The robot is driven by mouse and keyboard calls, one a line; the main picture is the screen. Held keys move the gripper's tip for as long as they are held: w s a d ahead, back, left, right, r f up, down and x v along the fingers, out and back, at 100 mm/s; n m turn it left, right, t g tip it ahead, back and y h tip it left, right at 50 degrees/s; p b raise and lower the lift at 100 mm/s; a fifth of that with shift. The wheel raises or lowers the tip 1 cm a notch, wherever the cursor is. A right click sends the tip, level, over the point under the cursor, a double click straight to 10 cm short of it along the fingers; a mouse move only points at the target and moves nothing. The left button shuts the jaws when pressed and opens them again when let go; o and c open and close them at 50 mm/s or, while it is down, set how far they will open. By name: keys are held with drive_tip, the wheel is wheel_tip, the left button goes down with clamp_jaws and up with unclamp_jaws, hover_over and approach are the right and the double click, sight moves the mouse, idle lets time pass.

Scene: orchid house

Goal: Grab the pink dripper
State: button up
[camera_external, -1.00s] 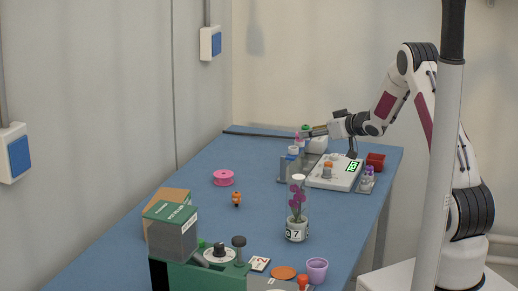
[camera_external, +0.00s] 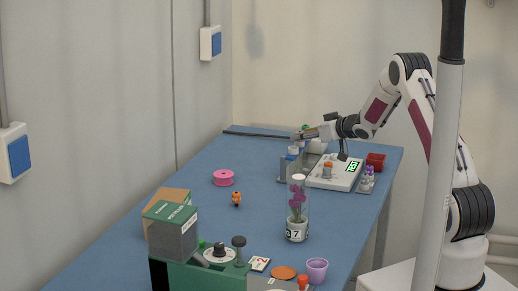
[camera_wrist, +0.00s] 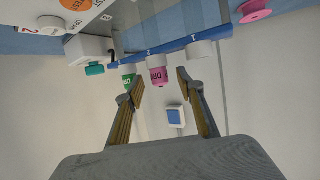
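The pink dripper (camera_wrist: 158,75) shows in the wrist view with its lettered band, hanging from a white part at the blue-edged rack (camera_wrist: 170,48). My gripper (camera_wrist: 160,80) is open, with one finger on each side of the pink dripper at its tips. I see a gap on the right side and a smaller one on the left. A green dripper (camera_wrist: 128,80) sits close by, next to the left finger. In the external view my gripper (camera_external: 302,135) is over the rack at the table's far end and mostly hides the pink dripper.
The table's left side is largely clear.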

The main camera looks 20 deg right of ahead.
drive_tip(key=shift+w+a+f, duration=0.1)
drive_tip(key=shift+w+f, duration=0.05)
drive_tip(key=shift+w, duration=0.25)
drive_tip(key=c, duration=0.9)
